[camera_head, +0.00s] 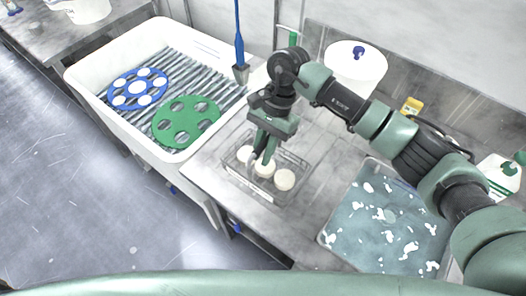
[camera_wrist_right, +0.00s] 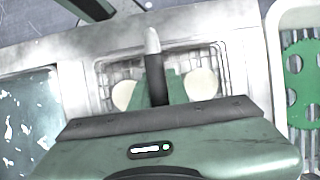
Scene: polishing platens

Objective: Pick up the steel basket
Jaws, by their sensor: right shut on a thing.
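The steel basket (camera_head: 250,187) is a shallow wire basket on the grey bench, with white round pieces (camera_head: 285,179) in it. In the right wrist view the basket (camera_wrist_right: 104,74) lies under my gripper, with a white piece (camera_wrist_right: 201,83) on either side. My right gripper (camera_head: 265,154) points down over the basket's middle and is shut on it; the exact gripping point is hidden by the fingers. A dark bar with a pale tip (camera_wrist_right: 153,62) stands between the pieces in the wrist view. I cannot tell whether the basket is clear of the bench. My left gripper is not in view.
A white sink (camera_head: 88,84) left of the basket holds a blue disc (camera_head: 138,88) and a green disc (camera_head: 185,121) on ribbed grey bars. A blue-handled brush (camera_head: 239,50) stands behind. A white tub (camera_head: 355,68) is behind right; a blue-grey mottled tray (camera_head: 385,222) is at right.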

